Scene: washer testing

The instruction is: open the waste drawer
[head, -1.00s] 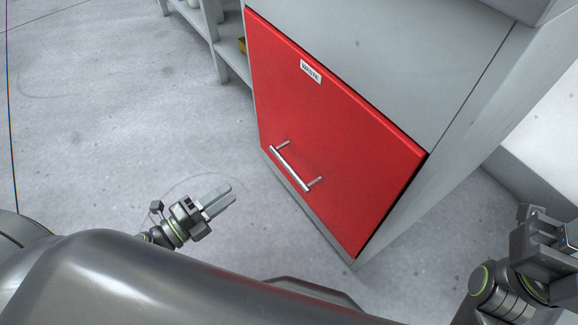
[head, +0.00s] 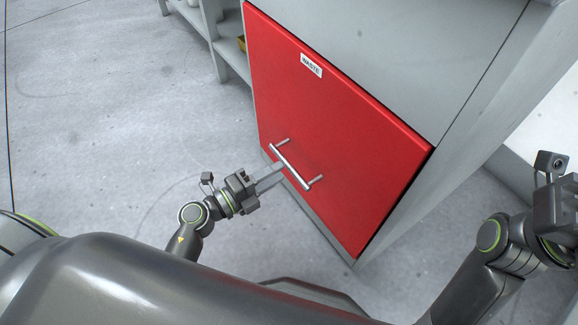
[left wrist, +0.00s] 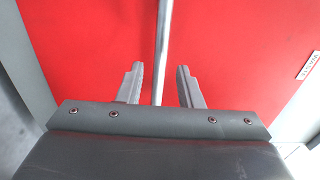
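The waste drawer (head: 345,135) has a red front with a white WASTE label (head: 311,65) near its top. It looks closed, flush with the grey cabinet. Its silver bar handle (head: 290,166) sits low on the front. My left gripper (head: 276,172) is at the handle. In the left wrist view the handle bar (left wrist: 162,50) runs between the two open fingers (left wrist: 160,86), with a gap on each side. My right gripper (head: 566,205) is at the right edge of the head view, away from the drawer; its fingers are not clear.
The grey cabinet (head: 430,60) surrounds the drawer front. A grey shelf unit (head: 214,35) stands behind it at the upper left. The floor (head: 110,130) left of the drawer is clear.

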